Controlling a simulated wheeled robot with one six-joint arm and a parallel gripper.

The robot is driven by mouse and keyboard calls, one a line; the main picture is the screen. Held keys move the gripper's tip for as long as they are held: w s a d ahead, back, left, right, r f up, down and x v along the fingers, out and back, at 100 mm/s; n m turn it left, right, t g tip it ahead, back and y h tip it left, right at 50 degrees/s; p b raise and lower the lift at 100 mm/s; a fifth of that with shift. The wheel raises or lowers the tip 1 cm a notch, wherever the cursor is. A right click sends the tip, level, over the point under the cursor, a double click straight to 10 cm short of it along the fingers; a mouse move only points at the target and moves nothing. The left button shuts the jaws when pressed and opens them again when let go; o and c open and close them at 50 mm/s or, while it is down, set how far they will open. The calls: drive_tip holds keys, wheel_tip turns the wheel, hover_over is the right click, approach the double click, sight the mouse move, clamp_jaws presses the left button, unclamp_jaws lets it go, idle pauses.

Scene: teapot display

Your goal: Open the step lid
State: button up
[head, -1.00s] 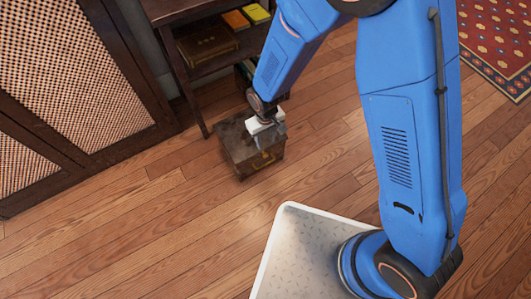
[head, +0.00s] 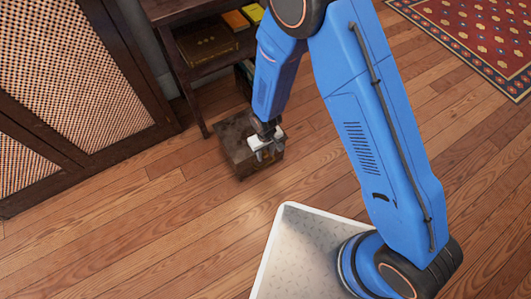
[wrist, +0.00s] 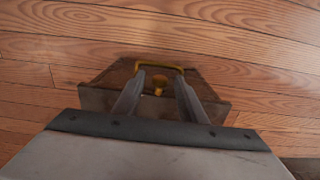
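The step (head: 236,157) is a small dark wooden box standing on the floor, with its lid lying shut. My gripper (head: 268,154) is at its front edge in the head view and covers the brass handle there. In the wrist view the step (wrist: 215,92) shows beyond the fingers, with a yellow brass handle (wrist: 160,66) and a round brass piece (wrist: 159,86). My gripper (wrist: 158,76) has its two fingers apart, with the brass parts seen between them. Whether the fingers touch the handle cannot be told.
A dark shelf (head: 205,58) with books stands just behind the step. A cabinet with woven panels (head: 75,75) is at the left. The wooden floor (head: 150,235) in front is clear. A red patterned rug (head: 480,40) lies at the upper right.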

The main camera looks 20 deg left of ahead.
clamp_jaws()
drive_tip(key=shift+r, duration=0.15)
